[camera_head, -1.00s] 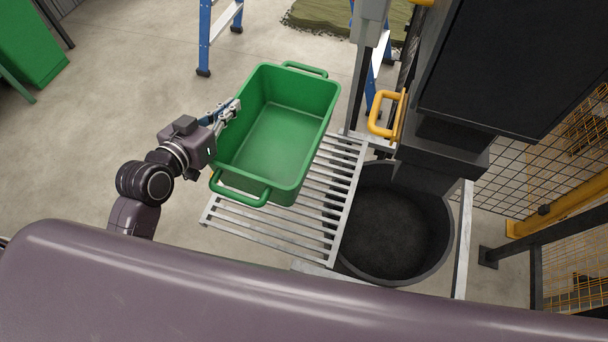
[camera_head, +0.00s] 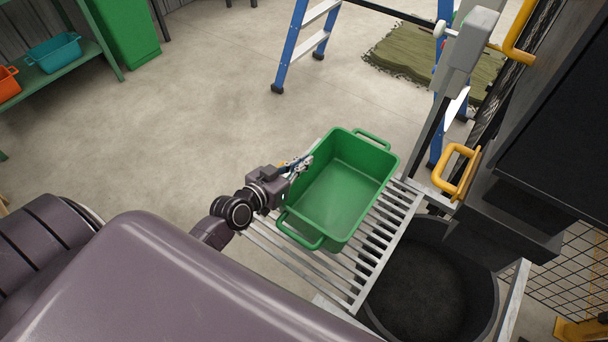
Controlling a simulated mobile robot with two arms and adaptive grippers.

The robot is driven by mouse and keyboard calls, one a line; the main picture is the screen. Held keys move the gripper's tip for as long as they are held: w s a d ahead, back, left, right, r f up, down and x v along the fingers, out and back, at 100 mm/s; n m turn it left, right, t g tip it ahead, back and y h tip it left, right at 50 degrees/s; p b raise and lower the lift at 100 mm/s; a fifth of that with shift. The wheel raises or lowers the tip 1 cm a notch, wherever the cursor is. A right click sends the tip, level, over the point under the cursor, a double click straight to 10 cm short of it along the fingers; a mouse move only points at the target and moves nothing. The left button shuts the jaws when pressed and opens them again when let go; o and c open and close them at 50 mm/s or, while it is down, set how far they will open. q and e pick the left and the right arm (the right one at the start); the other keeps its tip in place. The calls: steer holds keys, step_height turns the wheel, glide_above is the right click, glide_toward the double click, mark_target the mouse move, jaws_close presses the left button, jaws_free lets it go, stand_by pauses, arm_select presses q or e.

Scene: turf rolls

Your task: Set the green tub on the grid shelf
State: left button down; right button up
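The green tub (camera_head: 340,195) is upright with its open top facing me, empty inside, with a handle at each end. It is over the left and far part of the grid shelf (camera_head: 385,240), a rack of pale metal bars; I cannot tell whether its base rests on the bars. My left gripper (camera_head: 305,163) is at the tub's left long rim, close to or touching it. The fingertips are too small to show whether they are closed on the rim. My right gripper is out of view.
A round black bin (camera_head: 420,285) is right of the shelf. A dark machine with a yellow handle (camera_head: 457,172) rises at the right. A blue ladder (camera_head: 305,45) and turf (camera_head: 400,60) are behind. A teal tub (camera_head: 53,52) and an orange tub (camera_head: 8,85) stand at left.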

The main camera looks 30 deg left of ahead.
mark_target(303, 173)
arm_select(q)
steer(key=shift+w+f, duration=0.1)
steer(key=shift+f, duration=0.3)
step_height(303, 173, down, 4)
steer(key=shift+b, duration=0.8)
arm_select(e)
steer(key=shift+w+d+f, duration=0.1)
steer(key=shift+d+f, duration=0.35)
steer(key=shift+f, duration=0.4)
arm_select(q)
steer(key=shift+r, duration=0.1)
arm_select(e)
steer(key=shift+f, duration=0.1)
arm_select(q)
steer(key=c, duration=2.6)
jaws_free()
steer(key=shift+f, duration=0.35)
steer(key=shift+c, duration=0.2)
steer(key=o, duration=0.5)
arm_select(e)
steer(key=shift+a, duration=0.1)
arm_select(q)
steer(key=shift+r, duration=0.1)
